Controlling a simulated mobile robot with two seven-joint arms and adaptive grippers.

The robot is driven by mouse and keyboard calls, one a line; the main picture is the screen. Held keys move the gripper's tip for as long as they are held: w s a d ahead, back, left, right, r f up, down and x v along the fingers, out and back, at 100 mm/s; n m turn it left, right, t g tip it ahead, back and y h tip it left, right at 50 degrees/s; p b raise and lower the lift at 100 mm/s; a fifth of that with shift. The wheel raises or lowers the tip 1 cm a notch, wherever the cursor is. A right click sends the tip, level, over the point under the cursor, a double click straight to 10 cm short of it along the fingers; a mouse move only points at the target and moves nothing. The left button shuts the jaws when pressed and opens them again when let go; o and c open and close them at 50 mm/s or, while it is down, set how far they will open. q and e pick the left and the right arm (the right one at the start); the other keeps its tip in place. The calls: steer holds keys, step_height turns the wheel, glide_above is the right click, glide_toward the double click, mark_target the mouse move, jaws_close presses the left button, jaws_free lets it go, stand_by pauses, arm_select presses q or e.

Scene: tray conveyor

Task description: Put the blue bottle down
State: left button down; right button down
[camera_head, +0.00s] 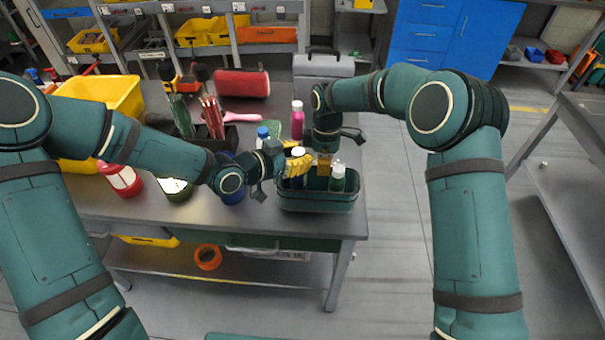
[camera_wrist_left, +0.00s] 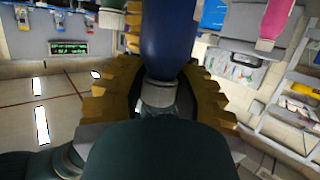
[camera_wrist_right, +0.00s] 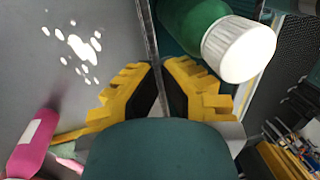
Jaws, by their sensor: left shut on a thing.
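The blue bottle with a pale cap (camera_head: 298,153) is upright at the left end of the dark green bin (camera_head: 318,203); its blue body fills the middle of the left wrist view (camera_wrist_left: 169,35). My left gripper (camera_head: 297,166) is shut on it near the cap. The bin wall hides the bottle's base, so I cannot tell if it touches the floor. A green bottle with a white cap (camera_head: 338,180) stands in the right part of the bin; it also shows in the right wrist view (camera_wrist_right: 205,30). My right gripper (camera_wrist_right: 161,85) is shut on the bin's thin wall.
A pink bottle (camera_head: 297,120) and a blue-capped bottle (camera_head: 263,134) stand behind the bin. The table's front edge is close to the bin.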

arm_select(q)
steer(key=shift+f, duration=2.45)
steer(key=shift+f, duration=0.15)
steer(key=c, duration=0.8)
jaws_free()
arm_select(e)
steer(key=shift+f, duration=0.1)
arm_select(q)
steer(key=shift+o, duration=0.2)
steer(key=shift+r, duration=0.2)
steer(key=v, duration=1.2)
steer(key=shift+f, duration=0.1)
